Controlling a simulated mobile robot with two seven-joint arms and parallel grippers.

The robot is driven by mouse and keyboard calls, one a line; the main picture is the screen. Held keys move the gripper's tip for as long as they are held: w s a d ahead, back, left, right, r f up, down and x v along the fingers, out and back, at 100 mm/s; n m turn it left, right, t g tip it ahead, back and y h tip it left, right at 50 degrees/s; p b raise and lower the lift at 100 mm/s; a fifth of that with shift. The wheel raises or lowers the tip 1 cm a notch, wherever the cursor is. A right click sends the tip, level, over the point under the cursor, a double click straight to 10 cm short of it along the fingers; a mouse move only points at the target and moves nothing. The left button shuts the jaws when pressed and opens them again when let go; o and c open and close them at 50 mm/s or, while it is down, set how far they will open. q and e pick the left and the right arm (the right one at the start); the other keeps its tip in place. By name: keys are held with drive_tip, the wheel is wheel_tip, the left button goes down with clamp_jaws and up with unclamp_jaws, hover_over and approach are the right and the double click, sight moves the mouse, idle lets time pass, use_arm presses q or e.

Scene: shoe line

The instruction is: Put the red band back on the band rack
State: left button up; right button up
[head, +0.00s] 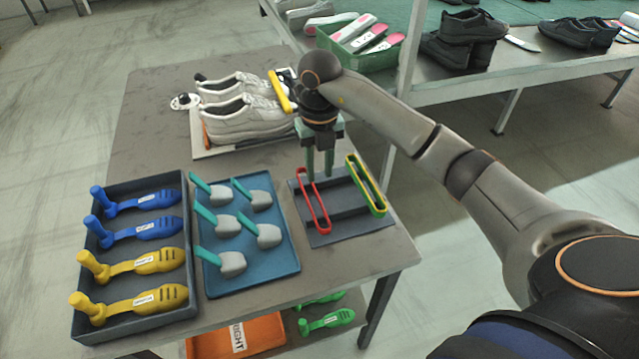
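The red band (320,213), a long narrow loop, is at the left side of the dark band rack (350,229). I cannot tell whether it is seated on the rack or only rests against it. A yellow band (359,178) and a green band (378,203) stand close together at the rack's right side. My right gripper (319,178) points down over the rack's back left part, its two green fingers apart with a gap between them. Its left finger is close to the far end of the red band; contact is unclear. My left gripper is out of view.
A blue tray (287,283) with several grey-and-teal tools and a dark tray (188,309) with blue and yellow shoe forms stand to the left. A pair of pale shoes (240,116) sits behind, with a yellow bar-like piece (281,92) beside them. An orange bin is below.

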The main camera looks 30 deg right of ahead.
drive_tip(key=shift+r, duration=2.2)
drive_tip(key=shift+c, duration=0.2)
